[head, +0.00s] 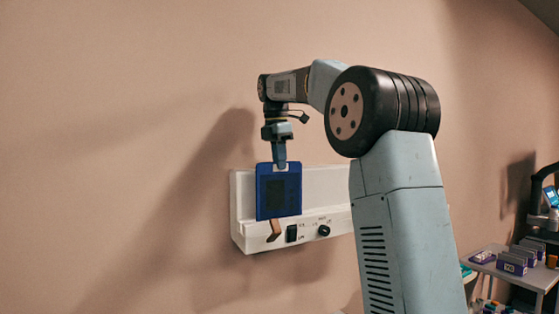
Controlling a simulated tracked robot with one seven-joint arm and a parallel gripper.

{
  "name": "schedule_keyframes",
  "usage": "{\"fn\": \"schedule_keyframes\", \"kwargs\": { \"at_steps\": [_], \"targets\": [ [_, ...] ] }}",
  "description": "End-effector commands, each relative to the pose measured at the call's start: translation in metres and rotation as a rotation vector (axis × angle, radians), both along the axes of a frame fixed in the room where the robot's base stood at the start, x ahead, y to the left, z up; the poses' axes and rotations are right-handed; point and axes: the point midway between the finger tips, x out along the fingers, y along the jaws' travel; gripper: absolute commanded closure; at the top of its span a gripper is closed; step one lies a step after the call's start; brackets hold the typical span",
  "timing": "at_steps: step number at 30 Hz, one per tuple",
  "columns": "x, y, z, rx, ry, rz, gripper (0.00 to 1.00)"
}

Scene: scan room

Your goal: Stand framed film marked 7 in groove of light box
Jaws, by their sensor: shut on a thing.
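A blue-framed film (278,191) with a dark middle hangs upright from my gripper (279,164). The gripper points down and is shut on the film's top edge. The white light box (323,180) is mounted on the wall, and the film is in front of its left part. The film's lower edge is near the light box's front ledge; I cannot tell whether it touches or sits in the groove. The groove is not clearly visible from here. The number on the film cannot be read.
The light box front carries a dark switch (291,234), a black knob (324,230) and a small brown tab (274,231) below the film. At the right, a grey table (532,278) holds several small boxes. The wall left of the light box is bare.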

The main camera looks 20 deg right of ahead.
Motion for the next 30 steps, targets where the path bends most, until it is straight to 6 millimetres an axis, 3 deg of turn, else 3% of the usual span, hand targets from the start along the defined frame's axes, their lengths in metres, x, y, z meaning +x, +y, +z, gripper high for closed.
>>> {"fn": "schedule_keyframes", "kwargs": {
  "at_steps": [3, 4, 13, 23, 30],
  "targets": [
    [0.0, 0.0, 0.0, 0.0, 0.0, 0.0, 1.0],
    [0.0, 0.0, 0.0, 0.0, -0.001, 0.0, 0.89],
    [0.0, 0.0, 0.0, 0.0, -0.001, 0.0, 0.61],
    [0.0, 0.0, 0.004, 0.0, -0.002, 0.0, 0.61],
    [0.001, 0.003, 0.032, 0.001, -0.003, 0.0, 0.61]
  ]
}}
